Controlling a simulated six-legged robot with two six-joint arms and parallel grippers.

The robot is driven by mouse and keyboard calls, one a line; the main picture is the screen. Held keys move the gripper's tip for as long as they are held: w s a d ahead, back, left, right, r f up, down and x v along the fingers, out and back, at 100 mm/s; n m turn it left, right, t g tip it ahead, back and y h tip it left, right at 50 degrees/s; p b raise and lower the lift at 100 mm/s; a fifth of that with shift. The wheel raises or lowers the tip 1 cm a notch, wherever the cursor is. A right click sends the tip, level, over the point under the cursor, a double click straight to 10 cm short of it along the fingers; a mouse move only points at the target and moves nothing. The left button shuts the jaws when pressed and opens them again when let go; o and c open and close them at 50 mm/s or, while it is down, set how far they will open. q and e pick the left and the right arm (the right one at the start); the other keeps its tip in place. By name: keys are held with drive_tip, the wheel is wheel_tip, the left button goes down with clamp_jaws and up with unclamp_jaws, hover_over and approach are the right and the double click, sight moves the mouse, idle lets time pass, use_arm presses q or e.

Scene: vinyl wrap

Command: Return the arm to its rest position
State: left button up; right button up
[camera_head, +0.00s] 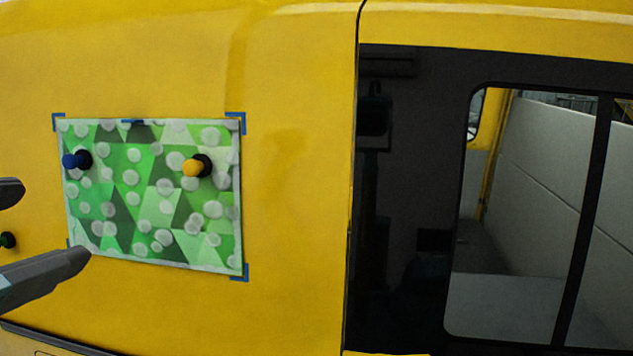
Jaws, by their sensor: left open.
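My left gripper (45,228) reaches in from the left edge, with two dark grey fingers spread apart and nothing seen between them but part of the yellow panel and a small knob. Its lower fingertip is close to the lower left corner of a green patterned vinyl sheet (150,215) in the picture. I cannot tell whether it touches. The sheet lies on the yellow vehicle side (295,200) inside blue corner marks. A blue knob (70,161) and a yellow-orange knob (191,168), each with a dark base, sit on it. My right gripper is not in view.
A small green knob (8,240) sits on the yellow panel at the left edge, beyond the fingers. A dark window frame (400,220) and a glass window (520,230) fill the right side. The yellow panel between sheet and window is bare.

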use_arm(q)
drive_tip(key=w+d+f+m+g+h, duration=0.1)
drive_tip(key=w+d+f+g, duration=0.1)
drive_tip(key=w+d+f, duration=0.4)
drive_tip(key=w+d+f+m+g, duration=0.2)
drive_tip(key=w+d+f, duration=0.1)
drive_tip(key=d+f, duration=0.45)
drive_tip(key=w+d+f+n+g+h+b, duration=0.1)
drive_tip(key=w+d+f+g, duration=0.15)
drive_tip(key=f, duration=1.05)
drive_tip(key=w+d+f+n+g, duration=0.1)
drive_tip(key=w+f+g, duration=0.15)
drive_tip(key=f, duration=1.15)
drive_tip(key=s+a+f+n+g+h, duration=0.1)
drive_tip(key=s+f+n+g, duration=0.15)
drive_tip(key=f, duration=0.75)
drive_tip(key=s+a+f+n+g, duration=0.1)
drive_tip(key=s+a+f+n, duration=0.15)
drive_tip(key=f, duration=0.75)
drive_tip(key=s+a+f+n, duration=0.1)
drive_tip(key=s+f+n, duration=0.2)
drive_tip(key=s+f, duration=0.3)
drive_tip(key=s+a+f+n+g+b, duration=0.1)
drive_tip(key=s+a+f+n, duration=0.1)
drive_tip(key=s+f, duration=0.4)
drive_tip(key=shift+s+a+f+n, duration=0.2)
drive_tip(key=shift+a+f+n, duration=0.05)
drive_tip(key=shift+f+n, duration=0.3)
drive_tip(key=shift+g, duration=0.25)
